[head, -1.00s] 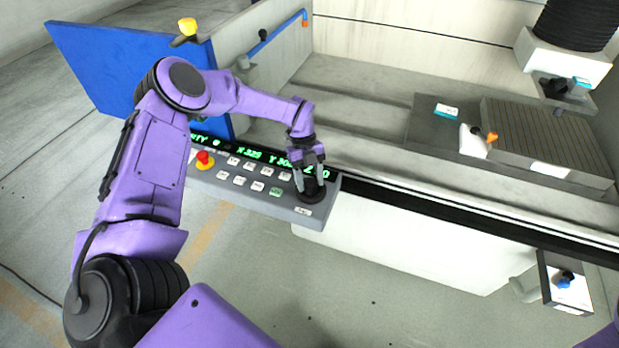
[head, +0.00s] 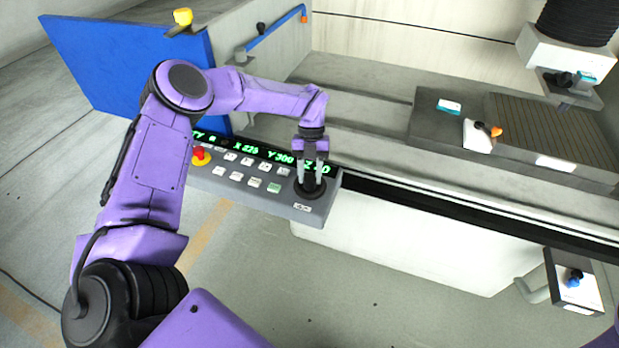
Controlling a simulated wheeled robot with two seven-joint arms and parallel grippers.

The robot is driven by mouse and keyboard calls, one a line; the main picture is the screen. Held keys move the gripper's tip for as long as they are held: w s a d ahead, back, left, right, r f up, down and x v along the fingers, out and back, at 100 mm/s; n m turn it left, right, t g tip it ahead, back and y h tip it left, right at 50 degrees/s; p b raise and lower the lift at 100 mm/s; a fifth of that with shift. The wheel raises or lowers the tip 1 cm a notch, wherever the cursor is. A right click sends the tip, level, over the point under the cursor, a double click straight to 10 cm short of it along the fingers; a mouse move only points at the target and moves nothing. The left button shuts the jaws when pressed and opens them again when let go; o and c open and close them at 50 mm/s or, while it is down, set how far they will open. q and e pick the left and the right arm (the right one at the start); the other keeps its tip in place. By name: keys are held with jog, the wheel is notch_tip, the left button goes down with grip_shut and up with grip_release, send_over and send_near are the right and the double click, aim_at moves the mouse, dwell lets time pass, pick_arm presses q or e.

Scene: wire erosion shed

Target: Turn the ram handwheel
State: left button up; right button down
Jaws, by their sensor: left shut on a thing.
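A round black handwheel (head: 309,193) sits at the right end of the grey control panel (head: 225,190). I take it for the ram handwheel. My left gripper (head: 311,180) points down at it from above, with its fingers shut on the part at the wheel's middle. The fingers hide part of the wheel. My right gripper is not in view; only a bit of purple shows at the lower right edge.
The panel carries a red stop button (head: 199,155), several white keys and a green-lit display (head: 262,158). A blue door (head: 130,70) stands open at the left. A small box with a blue knob (head: 574,281) is at the lower right. Open floor lies in front.

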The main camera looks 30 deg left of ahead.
pick_arm(q)
jog(key=shift+m+y, duration=0.3)
jog(key=shift+m, duration=0.7)
jog(key=m+y, duration=0.1)
jog(key=m, duration=0.1)
jog(key=shift+d+m+g+b, duration=0.1)
jog(key=shift+m+g+b, duration=0.2)
jog(key=shift+m+b, duration=0.1)
jog(key=m+y, duration=0.1)
jog(key=m, duration=0.3)
jog(key=shift+d+r+m+y+p, duration=0.15)
jog(key=shift+m+y+p, duration=0.15)
jog(key=shift+y+p, duration=0.1)
jog(key=m+y+p, duration=0.1)
jog(key=m, duration=0.2)
jog(key=shift+d+m+t, duration=0.1)
jog(key=shift+m+t, duration=0.2)
jog(key=shift+t, duration=0.1)
jog(key=m+y+p, duration=0.1)
jog(key=m, duration=0.1)
jog(key=shift+m+t, duration=0.3)
jog(key=m+t+p, duration=0.1)
jog(key=m, duration=0.1)
jog(key=m+y+p, duration=0.1)
jog(key=m, duration=0.2)
jog(key=shift+s+d+m+t+p, duration=0.1)
jog(key=shift+s+m+t+p, duration=0.05)
jog(key=shift+m+t+p, duration=0.2)
jog(key=o, duration=1)
